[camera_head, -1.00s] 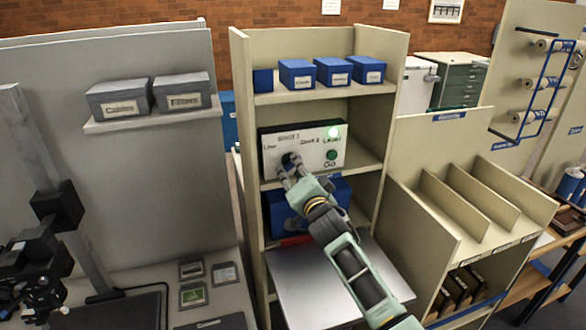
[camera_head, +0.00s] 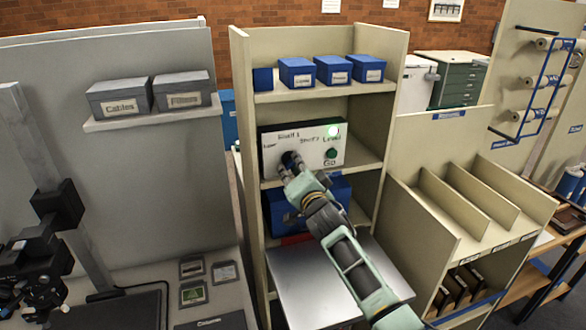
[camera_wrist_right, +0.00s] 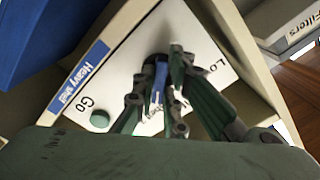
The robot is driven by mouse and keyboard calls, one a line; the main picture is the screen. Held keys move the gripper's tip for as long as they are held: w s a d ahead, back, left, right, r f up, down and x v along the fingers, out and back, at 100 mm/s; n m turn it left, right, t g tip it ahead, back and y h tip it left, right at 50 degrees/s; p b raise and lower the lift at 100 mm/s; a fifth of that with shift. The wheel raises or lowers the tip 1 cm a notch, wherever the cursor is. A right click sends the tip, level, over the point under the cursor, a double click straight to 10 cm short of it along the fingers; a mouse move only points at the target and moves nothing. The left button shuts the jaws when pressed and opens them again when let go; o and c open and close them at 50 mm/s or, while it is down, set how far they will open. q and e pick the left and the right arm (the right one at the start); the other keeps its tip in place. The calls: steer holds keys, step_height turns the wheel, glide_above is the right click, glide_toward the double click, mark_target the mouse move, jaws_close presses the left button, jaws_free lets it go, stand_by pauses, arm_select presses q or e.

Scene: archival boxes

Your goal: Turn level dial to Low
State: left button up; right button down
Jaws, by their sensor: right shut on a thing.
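A white control panel (camera_head: 305,147) with a dark frame stands on a middle shelf. The level dial (camera_head: 289,159) is a dark knob on its left half, largely covered by my right fingers. My right gripper (camera_head: 292,166) reaches up from the lower right and is shut on the dial. In the right wrist view the fingers (camera_wrist_right: 163,85) close around a blue part of the dial (camera_wrist_right: 157,90), with a dark round base behind. The "Lo…" lettering shows beside the fingers; other lettering is partly hidden. Which mark the dial points at is unclear. My left gripper is out of view.
A blue box (camera_head: 335,195) sits on the shelf below. A grey metal surface (camera_head: 305,285) juts out under my right arm. Small blue boxes (camera_head: 334,71) stand above.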

steer(key=shift+n, duration=0.3)
steer(key=n, duration=0.3)
steer(key=shift+f+n+b, duration=0.15)
steer(key=shift+n+b, duration=0.15)
steer(key=shift+b, duration=0.05)
steer(key=n, duration=1.5)
steer(key=shift+w+d+n+b, duration=0.1)
steer(key=shift+d+n+b, duration=0.2)
steer(key=shift+d+b, duration=0.1)
steer(key=c, duration=1.8)
jaws_free()
